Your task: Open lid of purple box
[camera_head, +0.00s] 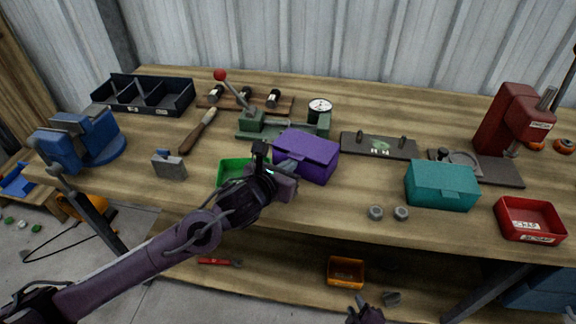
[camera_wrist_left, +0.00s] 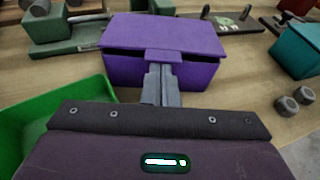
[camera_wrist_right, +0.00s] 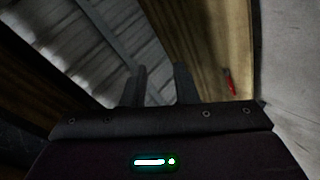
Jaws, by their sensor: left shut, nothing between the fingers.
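The purple box (camera_head: 312,150) stands on the workbench with its lid down or nearly so. In the left wrist view, the purple box (camera_wrist_left: 205,75) shows a dark seam under the lid's front edge and a tab (camera_wrist_left: 164,56) at the front middle. I cannot tell whether the lid is slightly raised. My left gripper (camera_head: 290,168) is at the box's front; its shut fingers (camera_wrist_left: 162,75) are at the tab, their tips just under it, with nothing held. My right gripper (camera_head: 364,310) is low in front of the bench; its fingers (camera_wrist_right: 158,75) are apart and empty.
A green bin (camera_head: 232,172) is left of the purple box, partly behind my left arm. A green fixture (camera_head: 250,128) stands behind it. A dark plate (camera_head: 378,146) and a teal box (camera_head: 441,186) are to the right. Two grey knobs (camera_head: 388,213) lie near the front edge.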

